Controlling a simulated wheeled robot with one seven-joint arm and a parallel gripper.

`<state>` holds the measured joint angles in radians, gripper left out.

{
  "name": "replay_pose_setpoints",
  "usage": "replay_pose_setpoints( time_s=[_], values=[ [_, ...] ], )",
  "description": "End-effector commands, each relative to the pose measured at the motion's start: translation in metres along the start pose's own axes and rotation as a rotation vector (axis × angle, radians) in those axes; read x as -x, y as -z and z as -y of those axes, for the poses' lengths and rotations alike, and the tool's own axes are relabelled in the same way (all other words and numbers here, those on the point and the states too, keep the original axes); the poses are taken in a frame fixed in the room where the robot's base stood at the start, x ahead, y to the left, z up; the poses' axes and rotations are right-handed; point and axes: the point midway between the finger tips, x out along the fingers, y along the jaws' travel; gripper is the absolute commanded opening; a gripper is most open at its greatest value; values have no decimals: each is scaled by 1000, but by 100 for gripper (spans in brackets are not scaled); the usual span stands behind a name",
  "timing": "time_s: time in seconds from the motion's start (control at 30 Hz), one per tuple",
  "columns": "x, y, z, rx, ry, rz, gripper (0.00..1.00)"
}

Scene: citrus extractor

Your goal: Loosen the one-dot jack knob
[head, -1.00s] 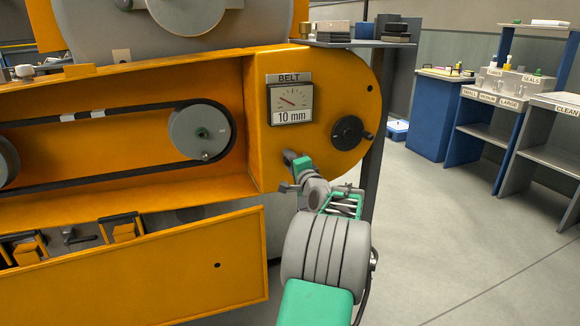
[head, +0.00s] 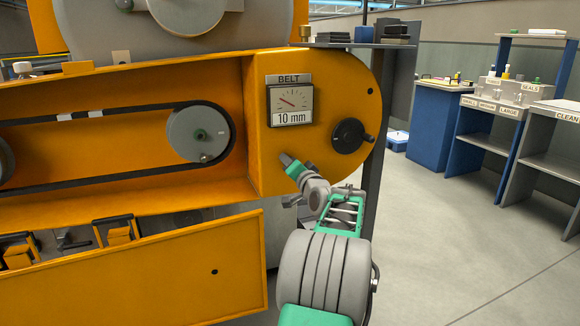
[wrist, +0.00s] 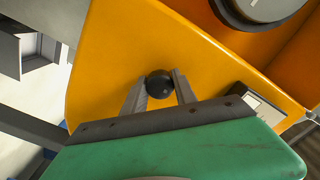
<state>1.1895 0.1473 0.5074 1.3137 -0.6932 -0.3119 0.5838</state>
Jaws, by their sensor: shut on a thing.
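My gripper (wrist: 159,88) has its two grey fingers on either side of a small black ball knob (wrist: 159,83), shut on it, in the wrist view. The knob stands on the orange machine housing (wrist: 110,70). Any dot mark on it is too small to read. In the head view my gripper (head: 284,160) reaches the housing's front face (head: 325,75), below the belt gauge (head: 290,103) and left of the black handwheel (head: 350,136). The knob is hidden there by the gripper. The gauge reads 10 mm with its needle toward the upper left.
The belt pulley (head: 198,134) and black belt (head: 110,180) lie in the recess to the left. An orange lower panel (head: 150,270) slants out below. A dark post (head: 388,130) stands just right of the housing. Open floor (head: 480,250) lies farther right.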

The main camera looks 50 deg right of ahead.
Motion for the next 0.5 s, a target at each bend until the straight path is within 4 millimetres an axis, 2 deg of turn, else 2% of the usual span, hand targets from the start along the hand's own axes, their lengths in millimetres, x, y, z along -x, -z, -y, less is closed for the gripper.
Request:
replay_pose_setpoints(
  time_s=[0.33, 0.37, 0.5],
  values=[
    [0, 2, 2, 5, 3, -3, 0],
    [0, 2, 2, 5, 3, -3, 34],
    [0, 1, 2, 4, 2, -2, 46]
  ],
)
